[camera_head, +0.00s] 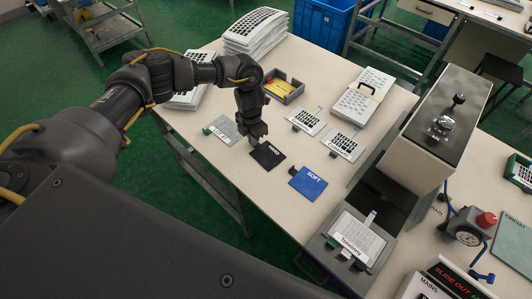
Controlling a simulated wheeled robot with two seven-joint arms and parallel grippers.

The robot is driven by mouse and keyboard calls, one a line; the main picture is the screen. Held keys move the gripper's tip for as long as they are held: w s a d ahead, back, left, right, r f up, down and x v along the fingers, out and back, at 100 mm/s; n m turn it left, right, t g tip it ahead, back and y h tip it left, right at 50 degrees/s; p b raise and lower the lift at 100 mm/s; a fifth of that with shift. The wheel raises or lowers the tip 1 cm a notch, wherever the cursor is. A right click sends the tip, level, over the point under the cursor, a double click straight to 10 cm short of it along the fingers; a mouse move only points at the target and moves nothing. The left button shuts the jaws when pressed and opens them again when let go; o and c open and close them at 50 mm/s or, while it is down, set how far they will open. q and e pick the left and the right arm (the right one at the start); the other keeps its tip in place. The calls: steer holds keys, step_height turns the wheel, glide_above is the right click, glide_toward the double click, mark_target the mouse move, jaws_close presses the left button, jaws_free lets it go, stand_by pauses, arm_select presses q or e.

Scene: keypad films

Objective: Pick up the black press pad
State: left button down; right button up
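The black press pad (268,155), with white lettering that seems to read HARD, lies flat on the pale table, between a grey pad (221,130) and a blue pad (308,184) lettered SOFT. My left gripper (254,142) points down just above and behind the black pad's upper left edge. Its fingers are small and dark, so I cannot tell whether they are open or shut, or whether they touch the pad. My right gripper is not in view.
Keypad films (308,121) lie behind the pads. A grey tray (283,88) with yellow pieces stands farther back. A press (434,125) rises at the right, with a film labelled Tandemy (356,237) on its bed. The table's front left is clear.

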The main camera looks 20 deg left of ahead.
arm_select(q)
steer(key=shift+r, duration=0.1)
steer(key=shift+r+b, duration=0.25)
steer(key=shift+b, duration=0.05)
step_height(320, 180, up, 3)
steer(key=shift+s+a+f+b, duration=0.1)
steer(key=shift+f+b, duration=0.05)
steer(key=shift+b, duration=0.5)
steer(key=s+a+r, duration=0.2)
steer(key=s+r, duration=0.3)
steer(key=s, duration=0.2)
steer(key=s+a+r, duration=0.3)
steer(key=s+r, duration=0.2)
steer(key=s, duration=0.1)
steer(key=w+d+r+m, duration=0.1)
steer(key=d+m, duration=0.4)
steer(key=m, duration=0.5)
steer(key=w+d+r+m, duration=0.2)
steer(key=d+r+m, duration=0.2)
steer(key=m, duration=0.7)
steer(key=shift+d+b, duration=0.4)
steer(key=shift+d, duration=0.35)
